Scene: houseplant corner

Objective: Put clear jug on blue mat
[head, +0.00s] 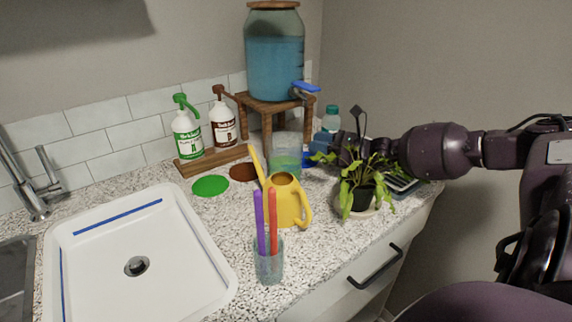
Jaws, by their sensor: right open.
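The clear jug (286,148) stands upright on the counter behind the yellow watering can, which hides its lower front. Green shows in its lower part. The blue mat (308,161) shows only as a small patch just right of the jug, below the drinks dispenser's tap. I cannot tell whether the jug's base touches it. My right gripper (336,146) comes in from the right behind the potted plant, a little right of the jug. It is open, and leaves partly hide it. My left gripper is not in view.
A yellow watering can (288,204) and a cup with coloured sticks (269,262) stand in front. A potted plant (362,192) is at the right. Green (210,186) and brown (242,173) mats lie left. The blue-filled dispenser (273,65) stands on a wooden stand behind.

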